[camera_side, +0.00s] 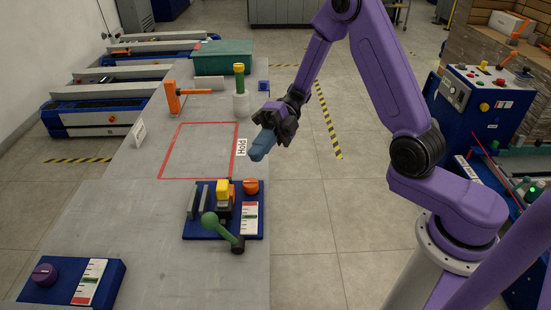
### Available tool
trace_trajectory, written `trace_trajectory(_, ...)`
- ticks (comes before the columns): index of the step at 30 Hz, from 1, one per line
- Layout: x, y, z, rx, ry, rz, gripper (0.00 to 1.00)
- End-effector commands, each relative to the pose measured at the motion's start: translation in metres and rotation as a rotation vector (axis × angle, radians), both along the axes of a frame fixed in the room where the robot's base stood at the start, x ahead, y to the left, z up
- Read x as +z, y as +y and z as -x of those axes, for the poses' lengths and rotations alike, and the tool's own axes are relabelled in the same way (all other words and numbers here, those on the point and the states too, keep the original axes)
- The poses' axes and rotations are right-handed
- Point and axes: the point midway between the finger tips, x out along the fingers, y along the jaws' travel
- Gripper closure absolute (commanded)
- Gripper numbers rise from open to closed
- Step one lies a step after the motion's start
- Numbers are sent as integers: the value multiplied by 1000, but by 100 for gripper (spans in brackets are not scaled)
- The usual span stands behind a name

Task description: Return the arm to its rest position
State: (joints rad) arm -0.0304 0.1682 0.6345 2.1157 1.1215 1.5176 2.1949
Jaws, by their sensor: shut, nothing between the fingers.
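My gripper (258,152) hangs at the end of the purple arm, in the middle of the side view. It is above the right edge of the grey table (150,215), beside the "Hold" label. Its blue-grey fingers are shut and point down to the left, with nothing held between them. It is apart from the things on the table as far as this view shows.
A red-outlined square (198,150) is empty. Behind are an orange handle (174,98), a yellow-topped post (239,75) and a green bin (222,60). A purple-knob box (70,282) sits front left.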

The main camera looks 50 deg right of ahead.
Motion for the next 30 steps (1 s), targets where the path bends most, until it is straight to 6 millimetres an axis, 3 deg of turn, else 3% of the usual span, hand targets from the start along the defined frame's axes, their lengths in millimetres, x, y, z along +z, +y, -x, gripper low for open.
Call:
trace_trajectory(7,3,9,48,331,-341,25,100)
trace_trajectory(14,3,2,100,735,-725,-31,100)
trace_trajectory(23,0,-24,155,1291,-1196,-239,100)
trace_trajectory(30,-1,-50,187,1745,-1528,-526,100)
